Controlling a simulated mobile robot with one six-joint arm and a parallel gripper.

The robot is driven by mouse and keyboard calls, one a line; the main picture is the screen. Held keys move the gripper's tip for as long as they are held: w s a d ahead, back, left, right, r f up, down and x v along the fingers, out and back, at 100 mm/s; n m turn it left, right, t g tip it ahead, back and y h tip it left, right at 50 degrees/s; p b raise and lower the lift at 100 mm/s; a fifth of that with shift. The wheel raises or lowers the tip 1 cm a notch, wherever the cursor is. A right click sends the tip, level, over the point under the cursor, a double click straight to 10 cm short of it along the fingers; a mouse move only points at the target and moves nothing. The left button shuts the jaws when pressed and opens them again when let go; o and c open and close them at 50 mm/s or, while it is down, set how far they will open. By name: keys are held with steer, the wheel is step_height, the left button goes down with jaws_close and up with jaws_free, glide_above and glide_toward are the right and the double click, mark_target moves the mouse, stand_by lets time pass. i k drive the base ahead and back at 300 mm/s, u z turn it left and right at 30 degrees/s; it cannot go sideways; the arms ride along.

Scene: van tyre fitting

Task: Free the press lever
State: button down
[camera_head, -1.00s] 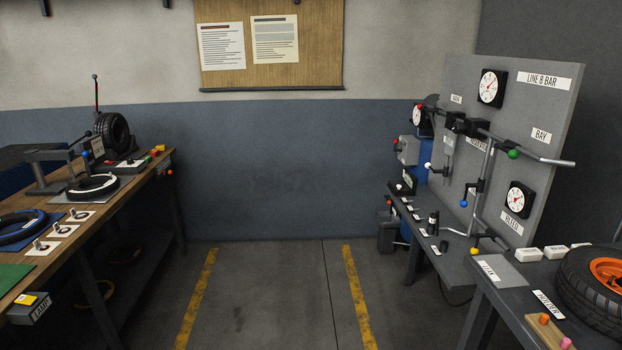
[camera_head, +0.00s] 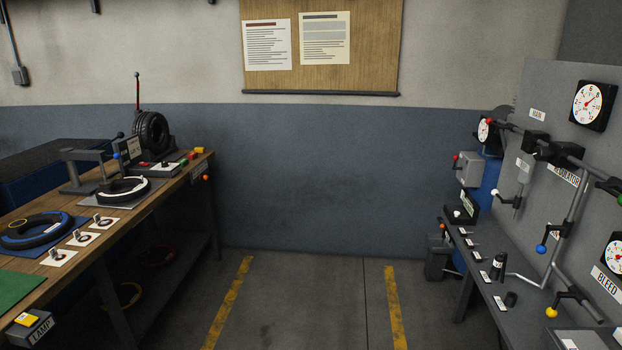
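A grey press-like stand (camera_head: 80,172) stands on the left wooden bench (camera_head: 150,204). A short lever with a blue knob (camera_head: 117,156) and a dark-knobbed rod show at the end of its arm. A black tyre with a white ring (camera_head: 123,190) lies flat on a grey plate beside it. My gripper is out of view.
The right bench (camera_head: 478,275) carries a grey panel (camera_head: 540,100) with gauges, pipes and coloured valve levers. A lamp box (camera_head: 30,328) hangs at the left bench's near edge. The floor between the yellow lines (camera_head: 300,310) is clear up to the blue-grey wall.

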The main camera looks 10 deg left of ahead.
mark_target(119, 135)
steer(key=u, duration=0.4)
steer(key=i, duration=0.7)
steer(key=u, duration=0.8)
steer(key=i, duration=0.5)
steer(key=u, duration=1)
steer(key=i, duration=1.05)
steer(key=u, duration=0.45)
